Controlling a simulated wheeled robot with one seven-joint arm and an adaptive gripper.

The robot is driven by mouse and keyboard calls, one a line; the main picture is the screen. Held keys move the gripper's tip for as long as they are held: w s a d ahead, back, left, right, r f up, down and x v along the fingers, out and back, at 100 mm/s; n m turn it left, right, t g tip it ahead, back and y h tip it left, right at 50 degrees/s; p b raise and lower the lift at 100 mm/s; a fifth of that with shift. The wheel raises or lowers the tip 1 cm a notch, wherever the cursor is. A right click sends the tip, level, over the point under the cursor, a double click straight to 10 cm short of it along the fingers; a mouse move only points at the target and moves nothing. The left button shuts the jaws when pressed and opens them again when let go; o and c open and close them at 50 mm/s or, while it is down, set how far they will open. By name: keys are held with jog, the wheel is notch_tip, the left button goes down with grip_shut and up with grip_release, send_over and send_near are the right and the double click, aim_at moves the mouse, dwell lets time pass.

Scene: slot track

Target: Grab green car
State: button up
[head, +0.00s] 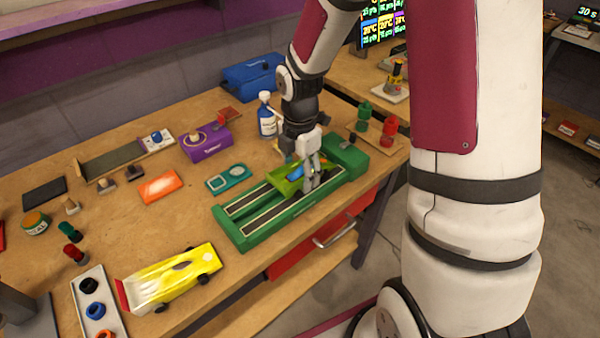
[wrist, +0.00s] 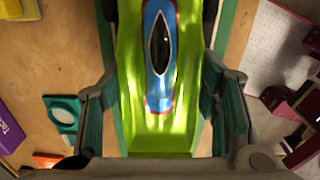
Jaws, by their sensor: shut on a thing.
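The green car (head: 285,184) with a blue cockpit piece sits over the green slot track (head: 243,232), near the track's right part. It fills the middle of the wrist view (wrist: 160,135), its blue part and dark canopy toward the top. My gripper (head: 308,182) is down at the car. In the wrist view its two fingers stand on either side of the car body, shut on it (wrist: 160,108). Whether the car's wheels touch the track cannot be told.
A yellow car (head: 172,278) lies at the table's front left. A teal frame (head: 229,178), an orange block (head: 160,186) and a purple box (head: 205,142) lie left of the track. A blue bottle (head: 267,118) stands behind it. Red and green pegs (head: 389,130) stand at right.

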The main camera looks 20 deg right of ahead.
aim_at(300, 167)
jog(key=shift+r, duration=0.45)
notch_tip(300, 167, up, 3)
jog(key=s+r+p, duration=0.1)
jog(key=s+p, duration=0.4)
jog(key=s, duration=1.1)
jog(key=shift+a+p, duration=0.35)
jog(key=shift+p, duration=0.05)
